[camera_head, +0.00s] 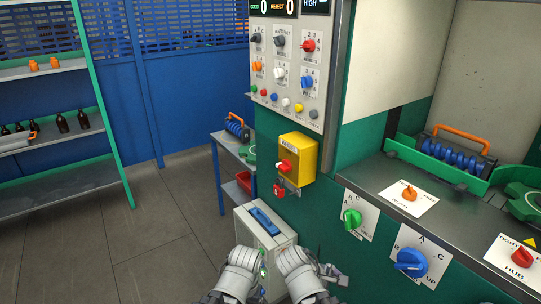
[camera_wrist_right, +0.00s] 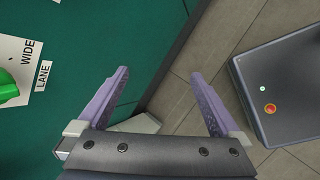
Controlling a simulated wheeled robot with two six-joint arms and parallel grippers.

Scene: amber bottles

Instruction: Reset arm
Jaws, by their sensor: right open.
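My right gripper (camera_wrist_right: 160,76) shows in the right wrist view with its two purple fingers spread apart and nothing between them. Its fingers are over a green panel and the grey floor. In the head view, my left arm (camera_head: 240,272) and my right arm (camera_head: 300,272) are folded close together at the bottom middle. No fingers of my left gripper can be made out there. Dark amber bottles (camera_head: 62,123) stand on the green-framed shelf at the left, far from both arms.
A green machine with a control panel (camera_head: 288,64), a yellow switch box (camera_head: 297,157), a green knob (camera_head: 352,219) and a blue knob (camera_head: 411,262) stands close at the right. A pale cabinet (camera_head: 245,226) is just beyond my arms. Tiled floor (camera_head: 160,230) is clear at the left.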

